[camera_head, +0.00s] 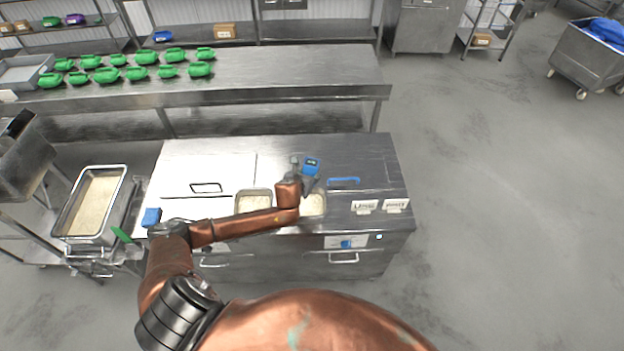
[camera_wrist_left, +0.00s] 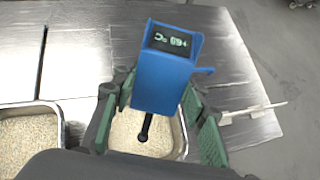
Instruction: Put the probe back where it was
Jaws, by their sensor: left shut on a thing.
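The probe is a blue handheld unit with a lit digital display. It shows in the left wrist view (camera_wrist_left: 167,75) and in the head view (camera_head: 311,166). My left gripper (camera_head: 308,184) is shut on it; its green-padded fingers flank the blue body in the left wrist view. The probe's dark lower end points down above a rice pan (camera_wrist_left: 181,138); whether it touches the rice is unclear. In the head view the arm and gripper partly cover this right-hand pan (camera_head: 314,205). My right gripper is not in view.
A second rice pan (camera_head: 254,201) sits left in the steel counter (camera_head: 290,150). A blue handle (camera_head: 344,181) and white labels (camera_head: 365,206) lie to the right. A blue item (camera_head: 151,216) is at the left edge, near a large rice tray (camera_head: 124,172). Green containers (camera_head: 145,57) stand on the back table.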

